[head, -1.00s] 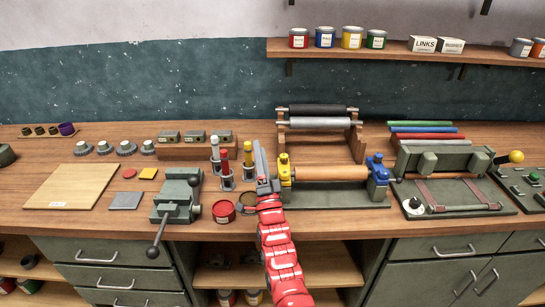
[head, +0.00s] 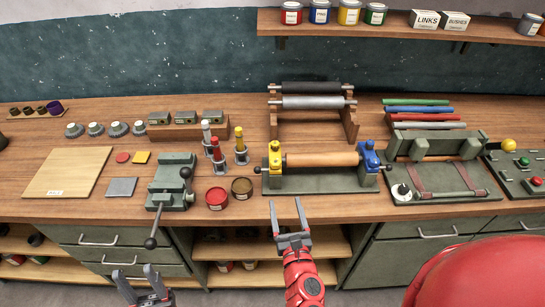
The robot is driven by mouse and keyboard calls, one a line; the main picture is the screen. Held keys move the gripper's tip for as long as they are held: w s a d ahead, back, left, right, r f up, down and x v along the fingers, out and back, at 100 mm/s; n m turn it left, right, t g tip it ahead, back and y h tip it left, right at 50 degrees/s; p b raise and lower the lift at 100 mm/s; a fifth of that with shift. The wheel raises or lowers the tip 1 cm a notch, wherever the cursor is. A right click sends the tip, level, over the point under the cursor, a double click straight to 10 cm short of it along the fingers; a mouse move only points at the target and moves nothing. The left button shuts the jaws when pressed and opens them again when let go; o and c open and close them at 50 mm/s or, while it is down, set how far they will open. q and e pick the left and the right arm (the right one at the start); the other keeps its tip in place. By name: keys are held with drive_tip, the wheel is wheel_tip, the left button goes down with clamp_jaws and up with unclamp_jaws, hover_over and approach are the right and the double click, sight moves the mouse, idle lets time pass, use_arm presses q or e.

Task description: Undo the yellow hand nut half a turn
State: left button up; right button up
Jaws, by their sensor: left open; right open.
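The yellow hand nut (head: 275,147) sits on top of the yellow end block (head: 275,167) at the left end of a wooden roller (head: 322,160). A blue end block (head: 370,160) with its own blue knob holds the roller's right end. My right gripper (head: 286,203), on a red arm, is open and empty. It shows below the yellow block, at the bench's front edge, with fingers pointing toward the block and apart from it. My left gripper (head: 134,271) is open and empty at the bottom left, in front of the drawers. How far the nut is turned cannot be told.
Left of the yellow block stand capped tubes (head: 241,147), a red tin (head: 216,198), a brown tin (head: 242,188) and a green vise (head: 172,183). Behind is a rack with dark and silver rollers (head: 312,102). A strapped green fixture (head: 440,182) lies to the right.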

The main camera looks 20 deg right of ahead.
sight(276, 163)
drive_tip(key=w, duration=0.5)
drive_tip(key=w+d, duration=0.1)
drive_tip(key=w, duration=0.4)
drive_tip(key=w+d+p, duration=0.1)
drive_tip(key=w, duration=0.5)
drive_tip(key=shift+d, duration=0.15)
drive_tip(key=shift+w+d, duration=0.1)
drive_tip(key=shift+w, duration=0.3)
clamp_jaws()
